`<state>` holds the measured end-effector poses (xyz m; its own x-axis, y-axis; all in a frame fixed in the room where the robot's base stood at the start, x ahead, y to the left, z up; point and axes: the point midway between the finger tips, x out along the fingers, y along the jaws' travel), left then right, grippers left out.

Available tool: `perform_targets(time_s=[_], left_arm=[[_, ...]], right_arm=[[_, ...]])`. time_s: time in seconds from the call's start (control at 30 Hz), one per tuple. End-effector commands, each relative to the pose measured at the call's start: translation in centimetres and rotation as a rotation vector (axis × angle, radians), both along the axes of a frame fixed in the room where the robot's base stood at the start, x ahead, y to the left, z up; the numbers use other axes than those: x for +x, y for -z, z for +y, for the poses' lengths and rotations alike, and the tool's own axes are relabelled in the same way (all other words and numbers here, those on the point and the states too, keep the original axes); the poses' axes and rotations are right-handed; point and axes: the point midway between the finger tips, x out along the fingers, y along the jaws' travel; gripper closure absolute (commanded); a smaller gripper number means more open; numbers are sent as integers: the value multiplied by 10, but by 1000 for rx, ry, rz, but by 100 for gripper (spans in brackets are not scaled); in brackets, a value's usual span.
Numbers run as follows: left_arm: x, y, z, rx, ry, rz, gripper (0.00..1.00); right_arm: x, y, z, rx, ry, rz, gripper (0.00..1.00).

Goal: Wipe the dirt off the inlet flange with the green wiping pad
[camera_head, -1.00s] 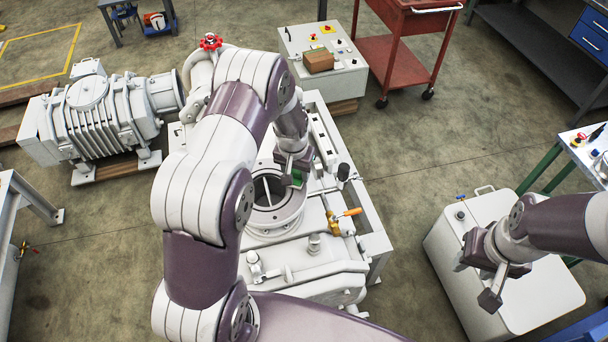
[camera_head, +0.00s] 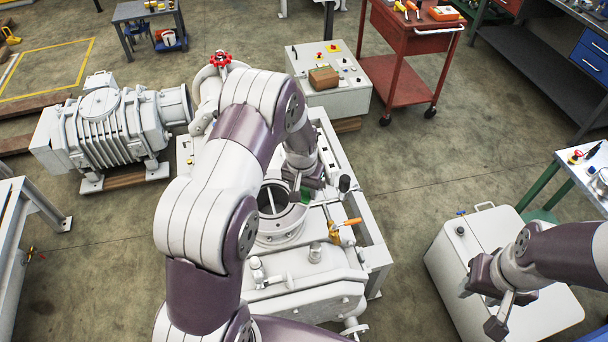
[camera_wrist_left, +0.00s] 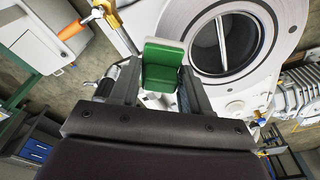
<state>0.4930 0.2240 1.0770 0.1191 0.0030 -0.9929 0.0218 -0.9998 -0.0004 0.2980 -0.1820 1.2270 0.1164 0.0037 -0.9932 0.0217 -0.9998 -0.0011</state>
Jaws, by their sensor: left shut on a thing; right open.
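The inlet flange (camera_head: 282,222) is a pale ring around a dark round opening with a bar across it, on top of the white pump. It also shows at the upper right of the left wrist view (camera_wrist_left: 282,22). My left gripper (camera_head: 303,190) is shut on the green wiping pad (camera_wrist_left: 162,72), which sits between its fingers beside the flange ring. In the head view only a bit of green shows at the flange's upper right edge. Contact between pad and flange cannot be told. Dirt on the ring is not clear. My right gripper (camera_head: 490,308) is open and empty over a white cabinet.
An orange-handled valve (camera_head: 345,223) stands right of the flange. A red hand wheel (camera_head: 220,58) is behind my left arm. A control box (camera_head: 330,75) and red cart (camera_head: 405,60) stand at the back. A white cabinet (camera_head: 450,250) is at right; floor between is clear.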

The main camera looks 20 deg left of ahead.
Motion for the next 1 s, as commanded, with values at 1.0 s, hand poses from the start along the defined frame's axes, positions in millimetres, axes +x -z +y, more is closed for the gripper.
perform_targets(time_s=[1.0], left_arm=[[5, -44, -1, 0, 1, -1, 88]], right_arm=[[0, -30, 0, 0, 0, 0, 57]])
